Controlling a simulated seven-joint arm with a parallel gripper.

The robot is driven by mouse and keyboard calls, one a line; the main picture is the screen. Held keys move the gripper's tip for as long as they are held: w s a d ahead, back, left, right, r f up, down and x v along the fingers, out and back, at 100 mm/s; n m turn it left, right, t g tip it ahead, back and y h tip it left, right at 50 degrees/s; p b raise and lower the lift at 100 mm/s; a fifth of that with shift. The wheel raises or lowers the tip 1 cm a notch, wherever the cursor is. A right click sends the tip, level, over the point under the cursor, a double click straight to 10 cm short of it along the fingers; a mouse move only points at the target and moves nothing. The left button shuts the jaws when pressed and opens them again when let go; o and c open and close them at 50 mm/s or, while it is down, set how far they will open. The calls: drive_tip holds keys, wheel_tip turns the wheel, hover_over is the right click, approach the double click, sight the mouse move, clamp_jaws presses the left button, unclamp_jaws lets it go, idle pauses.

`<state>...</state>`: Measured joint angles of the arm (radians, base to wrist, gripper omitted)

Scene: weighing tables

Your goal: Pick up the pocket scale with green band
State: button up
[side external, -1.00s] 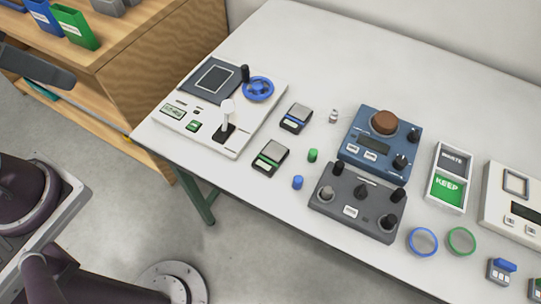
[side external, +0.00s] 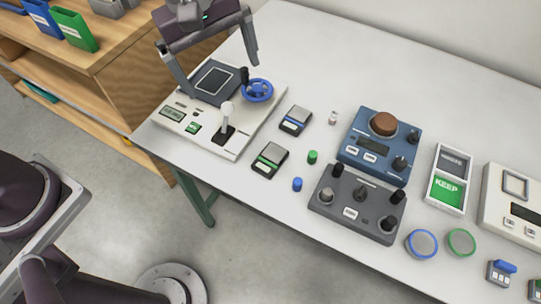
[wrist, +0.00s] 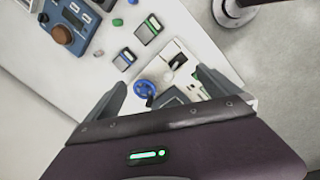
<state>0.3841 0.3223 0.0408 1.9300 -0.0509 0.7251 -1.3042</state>
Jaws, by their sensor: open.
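The pocket scale with green band (side external: 270,160) lies flat on the white table near its front edge. It is small and dark with a light grey top plate, and also shows in the wrist view (wrist: 149,29). A similar pocket scale with a blue band (side external: 296,120) lies just behind it, and in the wrist view (wrist: 124,59) too. My gripper (side external: 222,77) is open and empty, above the large white scale to the left of both pocket scales. Its two fingers also show in the wrist view (wrist: 161,82).
The large white scale (side external: 238,148) carries a dark pan, a blue handwheel (side external: 257,90) and an upright white-topped lever (side external: 227,110). A green weight (side external: 312,157) and a blue weight (side external: 297,184) stand right of the green-band scale. Blue (side external: 350,150) and dark grey (side external: 330,208) devices stand farther right.

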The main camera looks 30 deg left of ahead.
sight(270, 157)
drive_tip(key=d+f+n, duration=0.1)
drive_tip(key=d+f, duration=0.1)
drive_tip(key=f, duration=0.3)
drive_tip(key=w+d+f+n+g, duration=0.1)
drive_tip(key=d+f+n, duration=0.1)
drive_tip(key=f, duration=0.3)
drive_tip(key=d+f+n+y, duration=0.1)
drive_tip(key=d+f+n, duration=0.1)
drive_tip(key=d+f, duration=0.2)
drive_tip(key=shift+w+d+f+g, duration=0.1)
drive_tip(key=shift+w+f+g, duration=0.1)
drive_tip(key=shift+f, duration=0.3)
drive_tip(key=shift+w+d+f+g, duration=0.1)
drive_tip(key=shift+w+f+g, duration=0.1)
drive_tip(key=shift+f, duration=0.25)
drive_tip(key=shift+n, duration=0.3)
wheel_tip(270, 157, down, 7)
drive_tip(key=shift+d+f, duration=0.1)
drive_tip(key=c, duration=1.6)
